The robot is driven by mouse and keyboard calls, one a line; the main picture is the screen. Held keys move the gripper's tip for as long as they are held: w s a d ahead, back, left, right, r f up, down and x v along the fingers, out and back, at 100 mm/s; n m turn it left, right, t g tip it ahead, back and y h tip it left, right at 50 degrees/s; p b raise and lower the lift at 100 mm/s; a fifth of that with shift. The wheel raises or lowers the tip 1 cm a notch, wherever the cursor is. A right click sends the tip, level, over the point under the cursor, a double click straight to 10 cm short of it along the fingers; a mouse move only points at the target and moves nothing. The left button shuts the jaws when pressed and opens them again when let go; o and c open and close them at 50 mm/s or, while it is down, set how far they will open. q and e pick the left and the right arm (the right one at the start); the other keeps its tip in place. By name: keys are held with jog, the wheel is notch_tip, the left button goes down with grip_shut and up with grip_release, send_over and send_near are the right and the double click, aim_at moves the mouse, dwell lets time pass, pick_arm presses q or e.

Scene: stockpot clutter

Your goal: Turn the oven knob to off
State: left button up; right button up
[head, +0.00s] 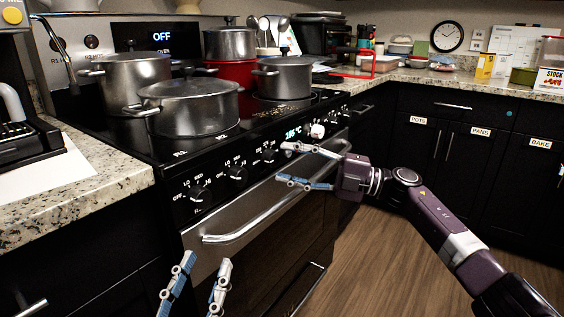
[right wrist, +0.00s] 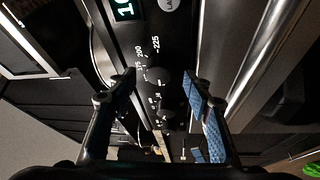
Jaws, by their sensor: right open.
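The oven front (head: 262,205) has a black control panel with several dark knobs and a lit display (head: 293,133) reading about 185 °C. In the right wrist view, a dark oven knob (right wrist: 159,77) has numbers such as 200 and 225 beside it; its pointer is too dark to read. In the head view my right gripper seems to cover it. My right gripper (head: 284,163) is open in front of the panel. In the right wrist view its fingertips (right wrist: 158,84) are on either side of the knob, contact unclear. My left gripper (head: 207,262) is open and empty, low before the oven door.
Burner knobs (head: 200,194) sit left on the panel. The steel door handle (head: 245,225) runs below the panel, close to my right gripper. Several pots (head: 190,103) stand on the hob. A white round piece (head: 317,131) is by the display. The floor (head: 360,265) is clear.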

jog(key=v, duration=1)
